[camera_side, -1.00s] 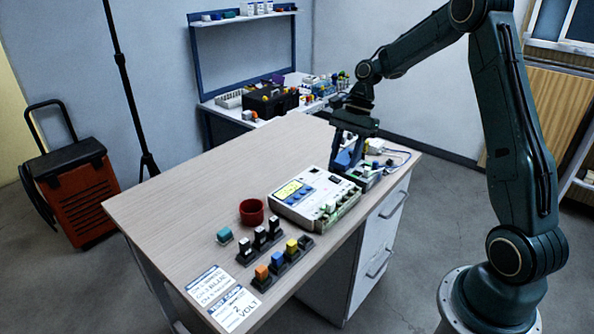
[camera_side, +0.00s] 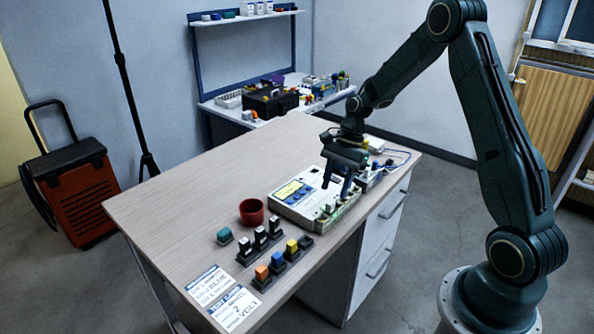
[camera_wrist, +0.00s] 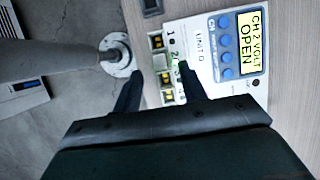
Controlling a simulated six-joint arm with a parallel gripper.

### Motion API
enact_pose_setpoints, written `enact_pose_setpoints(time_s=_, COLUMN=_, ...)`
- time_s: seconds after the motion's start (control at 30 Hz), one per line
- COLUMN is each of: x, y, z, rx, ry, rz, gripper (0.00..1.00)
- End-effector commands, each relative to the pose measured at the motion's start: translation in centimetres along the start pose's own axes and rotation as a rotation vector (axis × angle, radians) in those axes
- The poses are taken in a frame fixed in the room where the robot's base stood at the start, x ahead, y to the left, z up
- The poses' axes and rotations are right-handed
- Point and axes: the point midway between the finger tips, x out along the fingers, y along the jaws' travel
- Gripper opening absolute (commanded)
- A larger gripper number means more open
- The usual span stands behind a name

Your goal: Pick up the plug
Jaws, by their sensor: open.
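The tester unit (camera_side: 297,193), off-white with a lit yellow display and blue buttons, stands on the table; in the wrist view its display (camera_wrist: 252,42) reads "CH 2 VOLT OPEN". My gripper (camera_side: 336,190) is open above the unit's near right end. In the wrist view my gripper (camera_wrist: 160,68) has its two fingers apart on either side of the numbered socket row (camera_wrist: 158,43). A small pale piece sits in that row between the fingertips; I cannot tell surely if it is a plug. Orange (camera_side: 262,273), blue (camera_side: 277,259) and yellow (camera_side: 291,247) plugs stand in a dark rack.
Black-and-white pieces (camera_side: 260,236) stand in another rack, with a teal block (camera_side: 224,236) and a red cup (camera_side: 251,212) nearby. Printed cards (camera_side: 234,309) lie at the near corner. Wires (camera_side: 398,157) lie right of the unit. The table's left part is clear.

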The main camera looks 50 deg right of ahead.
Motion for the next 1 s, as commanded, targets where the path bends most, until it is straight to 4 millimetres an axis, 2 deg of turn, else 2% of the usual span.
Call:
enact_pose_setpoints(time_s=0.3, x=3.6, y=0.1, z=-0.3, rx=0.0, ry=-0.002, rz=0.006, gripper=0.42)
enact_pose_setpoints(time_s=0.4, x=4.2, y=0.1, z=-0.3, rx=0.0, ry=0.0, rz=0.004, gripper=0.42)
enact_pose_setpoints(time_s=0.97, x=4.5, y=0.1, z=-0.3, rx=-0.001, ry=0.0, rz=0.004, gripper=0.42)
enact_pose_setpoints(time_s=1.0, x=4.5, y=0.1, z=-0.3, rx=-0.001, ry=0.0, rz=0.004, gripper=0.34)
